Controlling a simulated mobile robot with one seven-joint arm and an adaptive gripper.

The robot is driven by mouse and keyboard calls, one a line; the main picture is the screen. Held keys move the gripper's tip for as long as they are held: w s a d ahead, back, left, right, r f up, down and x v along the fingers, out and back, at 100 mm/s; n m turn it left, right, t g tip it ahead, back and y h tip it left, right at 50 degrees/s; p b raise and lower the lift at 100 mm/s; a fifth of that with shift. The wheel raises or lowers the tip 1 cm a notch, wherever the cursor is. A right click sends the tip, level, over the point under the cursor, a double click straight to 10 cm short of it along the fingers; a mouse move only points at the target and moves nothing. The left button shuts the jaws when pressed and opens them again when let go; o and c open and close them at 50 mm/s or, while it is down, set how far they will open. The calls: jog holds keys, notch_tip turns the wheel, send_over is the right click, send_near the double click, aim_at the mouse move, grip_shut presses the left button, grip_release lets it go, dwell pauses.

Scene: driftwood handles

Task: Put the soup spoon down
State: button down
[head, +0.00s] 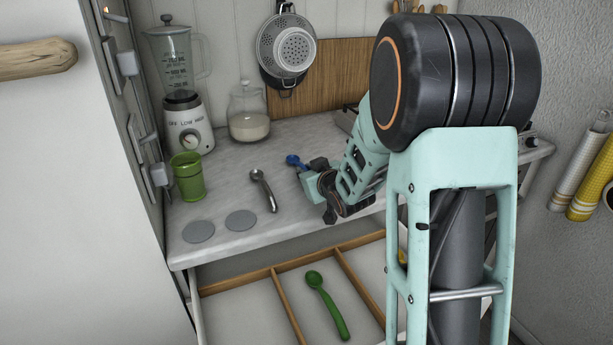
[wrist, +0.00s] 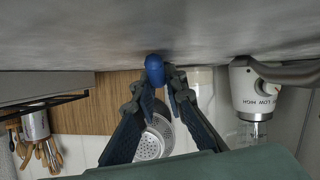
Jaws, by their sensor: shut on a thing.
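My gripper (head: 309,168) is low over the counter, right of its middle. It is shut on a blue spoon (head: 293,160), which I take to be the soup spoon. The spoon's rounded blue end sticks out to the left of the fingers in the head view. In the wrist view the blue spoon (wrist: 155,69) shows between the fingertips (wrist: 165,85), close to the grey counter surface. The rest of the spoon is hidden by the gripper. I cannot tell whether the spoon touches the counter.
A metal spoon (head: 264,190) lies on the counter (head: 225,180) left of my gripper. A green cup (head: 187,180), two grey discs (head: 241,220), a blender (head: 188,125) and a glass jar (head: 248,115) stand further left. Below, an open divided drawer (head: 275,290) holds a green spoon (head: 326,305).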

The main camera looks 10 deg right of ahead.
jog(key=shift+r, duration=0.1)
jog(key=shift+f, duration=0.2)
jog(key=c, duration=2)
grip_release()
jog(key=shift+o, duration=0.2)
